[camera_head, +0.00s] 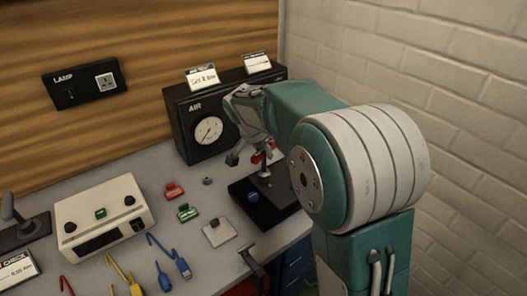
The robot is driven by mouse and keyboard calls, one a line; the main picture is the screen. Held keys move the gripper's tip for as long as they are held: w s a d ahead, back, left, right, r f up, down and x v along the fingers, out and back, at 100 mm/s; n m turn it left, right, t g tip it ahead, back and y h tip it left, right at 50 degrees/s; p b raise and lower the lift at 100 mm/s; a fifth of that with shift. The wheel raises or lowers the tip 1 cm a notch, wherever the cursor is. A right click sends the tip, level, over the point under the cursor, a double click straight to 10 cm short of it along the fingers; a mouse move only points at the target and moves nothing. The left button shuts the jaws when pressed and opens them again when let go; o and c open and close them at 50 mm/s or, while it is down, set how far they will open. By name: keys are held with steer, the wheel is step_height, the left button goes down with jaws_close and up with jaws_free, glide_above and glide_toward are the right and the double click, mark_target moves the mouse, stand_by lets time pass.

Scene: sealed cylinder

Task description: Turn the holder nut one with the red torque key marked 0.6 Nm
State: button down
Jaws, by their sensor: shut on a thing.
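My gripper (253,148) is at the end of my teal and white arm, in front of the black air box. It points down over a black base plate (286,190) and is shut on a red piece (258,157), which looks like the red torque key. Its 0.6 Nm mark cannot be read. A thin upright post (264,172) stands on the plate just below the red piece. Whether the two touch cannot be told. A blue knob-like part (253,197) sits on the plate's left side. Holder nut one cannot be made out; my arm hides part of the plate.
The black air box (184,125) with a gauge stands behind. A small red piece (174,190), a green piece (187,212), a grey ring (207,181) and a light plate (219,233) lie left of the base. A white instrument box (103,205) stands farther left; a brick wall is at right.

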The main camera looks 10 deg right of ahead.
steer(key=shift+r+m, duration=0.1)
steer(key=shift+m, duration=0.7)
steer(key=shift+n, duration=0.4)
steer(key=shift+r, duration=0.15)
steer(key=shift+r, duration=2.25)
steer(key=shift+s, duration=0.15)
